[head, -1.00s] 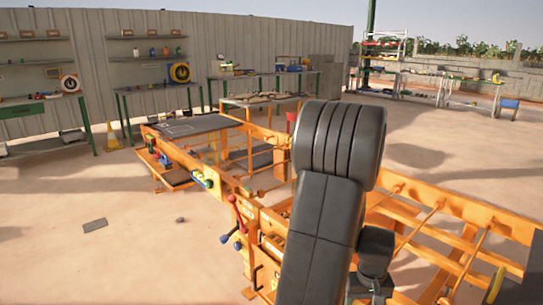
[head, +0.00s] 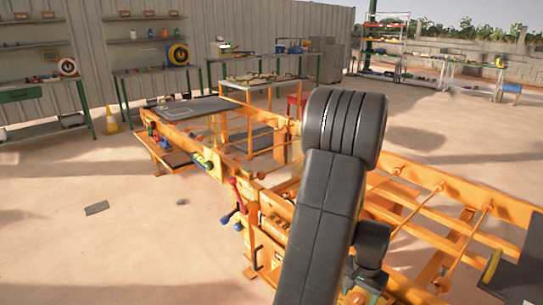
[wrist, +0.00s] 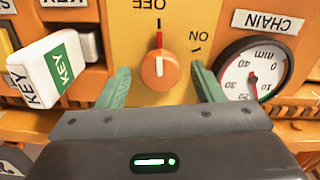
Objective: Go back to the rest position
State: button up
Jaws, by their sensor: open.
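My gripper (wrist: 160,76) is open in the wrist view, with its two green fingers apart and nothing held. An orange rotary knob (wrist: 159,72) with a white mark shows between the fingers on a yellow panel (wrist: 125,50). I cannot tell how far the fingertips are from the panel. The labels OFF and ON appear upside down beside the knob.
In the wrist view a white and green KEY block (wrist: 52,68) is at left and a round gauge (wrist: 250,70) at right, both close to the fingers. In the head view, red and blue levers (head: 232,212) stick out from the press. Sandy ground left of it is mostly clear.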

jog(key=m, duration=0.6)
jog(key=shift+m, duration=0.3)
jog(key=shift+r+p, duration=0.35)
jog(key=shift+r, duration=0.55)
